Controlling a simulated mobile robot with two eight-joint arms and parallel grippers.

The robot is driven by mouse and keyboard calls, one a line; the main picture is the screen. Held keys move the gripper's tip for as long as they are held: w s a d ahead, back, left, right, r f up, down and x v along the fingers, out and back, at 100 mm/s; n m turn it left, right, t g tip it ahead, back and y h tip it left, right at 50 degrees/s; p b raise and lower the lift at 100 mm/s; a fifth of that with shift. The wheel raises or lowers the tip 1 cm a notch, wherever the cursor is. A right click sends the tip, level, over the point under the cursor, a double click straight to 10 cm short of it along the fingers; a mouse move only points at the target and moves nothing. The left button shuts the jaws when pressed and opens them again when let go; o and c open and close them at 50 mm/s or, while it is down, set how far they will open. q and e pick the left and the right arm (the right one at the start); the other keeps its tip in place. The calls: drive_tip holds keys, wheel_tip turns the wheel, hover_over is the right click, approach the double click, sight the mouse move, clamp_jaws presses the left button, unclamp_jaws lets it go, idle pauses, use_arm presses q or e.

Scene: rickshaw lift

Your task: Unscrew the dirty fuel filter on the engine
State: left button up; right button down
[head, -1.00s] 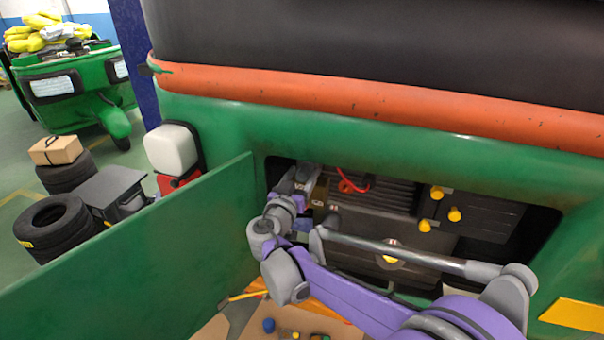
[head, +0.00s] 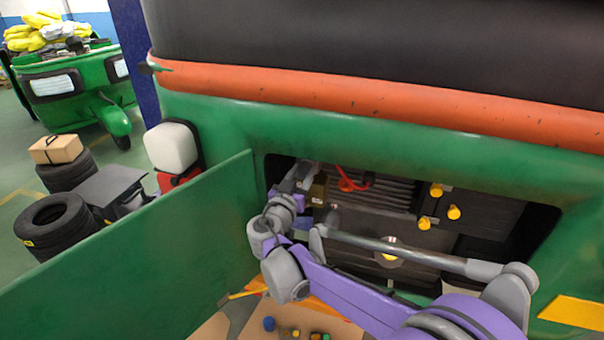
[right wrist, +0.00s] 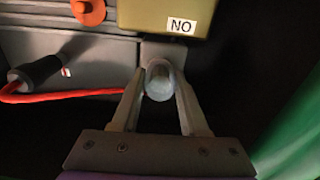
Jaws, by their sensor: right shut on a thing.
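My right gripper (right wrist: 159,84) is shut on a small pale, rounded cylinder, the fuel filter (right wrist: 158,73), in the right wrist view. One finger lies on each side of it. The filter sits just below an olive box (right wrist: 165,14) marked "NO". In the head view my right gripper (head: 304,174) reaches into the left end of the engine bay, and the filter is hidden there. The engine (head: 385,196) shows through the opening in the green body. My left gripper is not in view.
An open green panel (head: 150,245) stands close to the left of my right arm. A red cable (head: 347,184) lies on the engine, and it also shows in the right wrist view (right wrist: 60,96). Yellow caps (head: 437,190) sit on the engine's right. Tyres (head: 55,225) stand farther left.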

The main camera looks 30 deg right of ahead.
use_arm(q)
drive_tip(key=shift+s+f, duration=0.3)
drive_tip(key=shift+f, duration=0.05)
use_arm(e)
drive_tip(key=n, duration=0.3)
drive_tip(key=shift+n, duration=0.3)
drive_tip(key=n+b, duration=0.1)
drive_tip(key=n, duration=0.2)
drive_tip(key=shift+n, duration=0.4)
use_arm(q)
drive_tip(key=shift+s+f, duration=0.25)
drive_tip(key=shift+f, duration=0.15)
